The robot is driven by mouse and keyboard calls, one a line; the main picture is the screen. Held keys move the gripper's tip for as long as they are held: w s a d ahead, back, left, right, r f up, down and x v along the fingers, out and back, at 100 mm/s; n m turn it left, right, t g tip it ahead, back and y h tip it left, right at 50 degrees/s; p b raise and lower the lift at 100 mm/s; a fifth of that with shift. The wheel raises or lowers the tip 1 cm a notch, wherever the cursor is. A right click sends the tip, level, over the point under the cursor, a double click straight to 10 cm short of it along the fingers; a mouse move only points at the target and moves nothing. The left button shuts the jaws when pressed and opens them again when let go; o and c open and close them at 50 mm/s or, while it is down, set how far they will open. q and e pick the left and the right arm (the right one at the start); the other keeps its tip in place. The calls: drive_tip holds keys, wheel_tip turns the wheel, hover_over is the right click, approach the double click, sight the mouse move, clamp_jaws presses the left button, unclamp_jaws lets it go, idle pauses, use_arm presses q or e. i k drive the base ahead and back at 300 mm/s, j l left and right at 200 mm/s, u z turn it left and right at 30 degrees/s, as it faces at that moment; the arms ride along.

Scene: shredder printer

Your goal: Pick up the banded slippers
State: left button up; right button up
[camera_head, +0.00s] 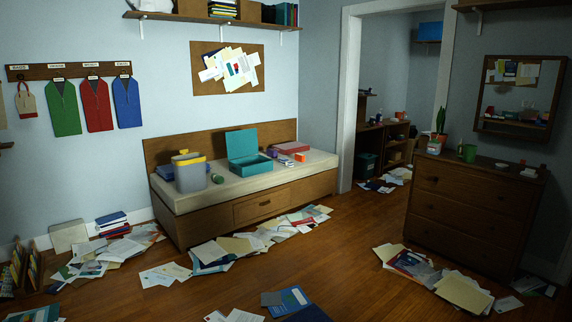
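I cannot make out any banded slippers in the head view; the paper heaps on the floor could hide small things. Neither of my grippers shows in this view.
A wooden bench (282,207) with a grey-and-yellow container (190,172) and an open teal box (245,160) stands at the back wall. A brown dresser (465,208) stands at right. Paper piles (210,252) (462,293) litter the floor. Bare floor (340,262) lies between, towards an open doorway (385,110).

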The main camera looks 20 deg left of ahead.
sight(284, 161)
drive_tip(key=i+u, duration=0.2)
drive_tip(key=i, duration=6.25)
drive_tip(key=j+u, duration=0.05)
drive_tip(key=j, duration=0.25)
